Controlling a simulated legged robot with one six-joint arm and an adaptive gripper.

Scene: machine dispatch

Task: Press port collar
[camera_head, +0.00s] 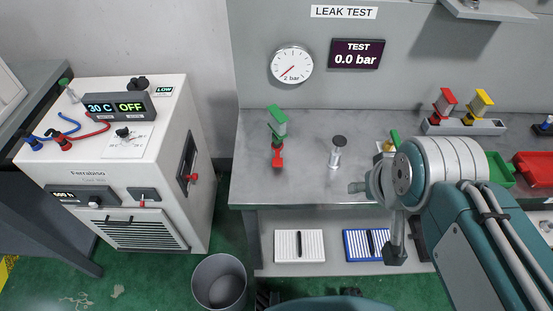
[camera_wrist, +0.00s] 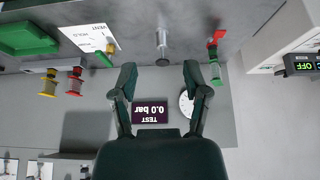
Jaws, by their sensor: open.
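A short metal port (camera_head: 337,152) with a dark round cap stands upright on the grey leak-test bench (camera_head: 300,190). A distinct collar on it is too small to make out. In the wrist view the port (camera_wrist: 162,40) stands beyond my fingertips, in line with the gap between them. My gripper (camera_wrist: 161,75) is open and empty, its two dark fingers apart. It does not appear to touch the port. In the head view my arm is right of the port and hides part of the bench; my fingers are not clear there.
A red and green valve (camera_head: 277,140) stands left of the port. A gauge (camera_head: 291,65) and a display (camera_head: 357,54) reading 0.0 bar are on the back panel. Red and yellow connectors (camera_head: 463,108) and green and red trays (camera_head: 535,168) are at right. Bench between valve and port is clear.

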